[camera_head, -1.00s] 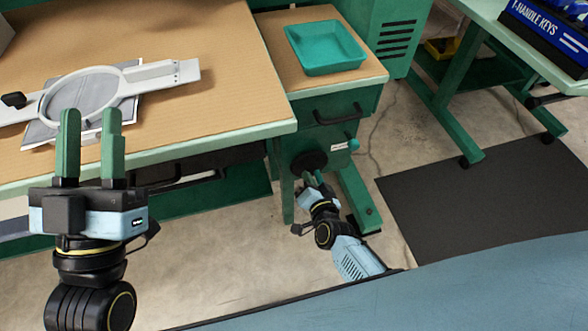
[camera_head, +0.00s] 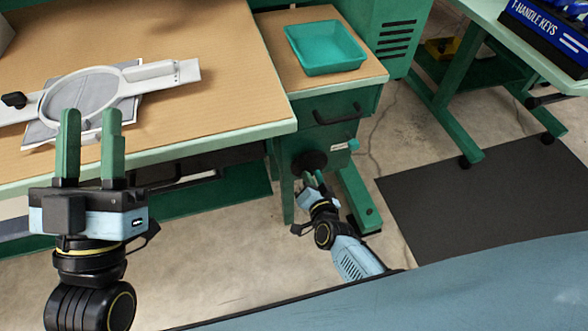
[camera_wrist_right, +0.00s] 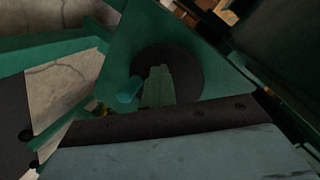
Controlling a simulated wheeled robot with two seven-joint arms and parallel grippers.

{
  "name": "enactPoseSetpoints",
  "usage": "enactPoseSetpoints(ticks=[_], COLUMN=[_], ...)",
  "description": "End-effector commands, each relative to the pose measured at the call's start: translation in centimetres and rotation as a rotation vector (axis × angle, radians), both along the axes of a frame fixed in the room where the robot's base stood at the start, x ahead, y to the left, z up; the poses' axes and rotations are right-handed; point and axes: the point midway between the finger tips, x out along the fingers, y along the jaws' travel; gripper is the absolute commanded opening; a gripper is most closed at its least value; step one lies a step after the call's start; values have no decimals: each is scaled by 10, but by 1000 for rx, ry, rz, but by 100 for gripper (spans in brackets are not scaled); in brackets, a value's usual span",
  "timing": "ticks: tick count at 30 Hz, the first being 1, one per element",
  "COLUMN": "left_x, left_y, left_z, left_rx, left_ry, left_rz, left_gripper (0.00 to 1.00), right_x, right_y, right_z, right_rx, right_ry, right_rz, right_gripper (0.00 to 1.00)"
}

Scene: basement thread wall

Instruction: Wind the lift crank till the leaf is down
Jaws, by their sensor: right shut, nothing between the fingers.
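The lift crank shows as a black round disc (camera_head: 309,160) on the green panel under the side leaf (camera_head: 282,58), with a teal knob (camera_head: 352,144) to its right. In the right wrist view the dark disc (camera_wrist_right: 192,68) is behind my fingers and a teal knob (camera_wrist_right: 128,90) is just to their left. My right gripper (camera_head: 312,179) is shut and empty, its tips in front of the disc; whether they touch it I cannot tell. It also shows in the right wrist view (camera_wrist_right: 158,72). The leaf looks level. My left gripper (camera_head: 90,116) is open and empty, in front of the bench.
A teal tray (camera_head: 325,66) sits on the leaf. An embroidery hoop frame (camera_head: 150,76) lies on the brown bench top (camera_head: 205,115). A black handle (camera_head: 337,115) is above the crank. A green leg (camera_head: 358,198) stands close right of my right gripper. A dark mat (camera_head: 480,200) covers the floor further right.

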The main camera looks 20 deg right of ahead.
Motion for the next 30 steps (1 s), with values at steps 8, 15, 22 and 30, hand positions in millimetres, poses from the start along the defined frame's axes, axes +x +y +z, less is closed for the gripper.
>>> enactPoseSetpoints(ticks=[8, 15, 22, 30], left_x=[0, 0, 0, 0], left_y=[0, 0, 0, 0], left_z=[0, 2, 18, 23], left_rx=[0, 0, 0, 0], left_ry=[0, 0, 0, 0], left_rz=[0, 0, 0, 0], left_gripper=[36, 36, 36, 36], right_x=[0, 0, 3, 4], right_y=[0, -2, -25, -39], right_z=[0, 2, 18, 24], right_rx=[0, -1, -4, 1], right_ry=[0, 0, 0, 0], right_rz=[0, 0, 1, 1], right_gripper=[0, 0, 0, 0])
